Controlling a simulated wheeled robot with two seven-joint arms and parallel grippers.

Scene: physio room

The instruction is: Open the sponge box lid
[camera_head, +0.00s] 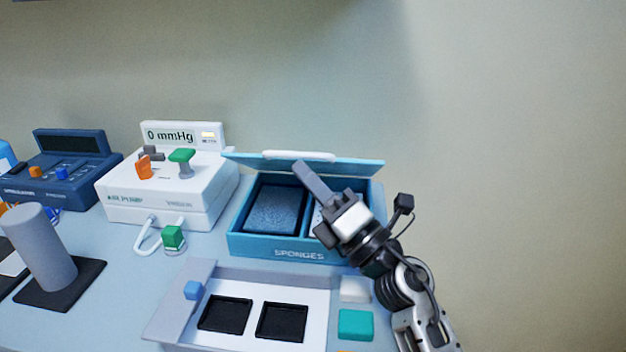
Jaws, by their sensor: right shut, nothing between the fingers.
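The blue sponge box (243,243), marked "SPONGES", stands on the table right of centre. Its lid (360,166) is raised and tilted up at the back, with a white handle (298,156) along its top edge. A dark blue sponge (274,208) lies in the left compartment. The right compartment shows something pale, mostly hidden by my gripper. My right gripper (308,174) is shut and empty over the box, its tip in front of the raised lid near the handle. I cannot tell whether it touches the lid. My left gripper is not in view.
A white air pump (150,211) stands left of the box and a dark blue stimulator (75,186) farther left. A tray (214,283) with two black pads lies in front. A grey cylinder (45,250) stands at left. A teal block (356,325) lies near my right arm.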

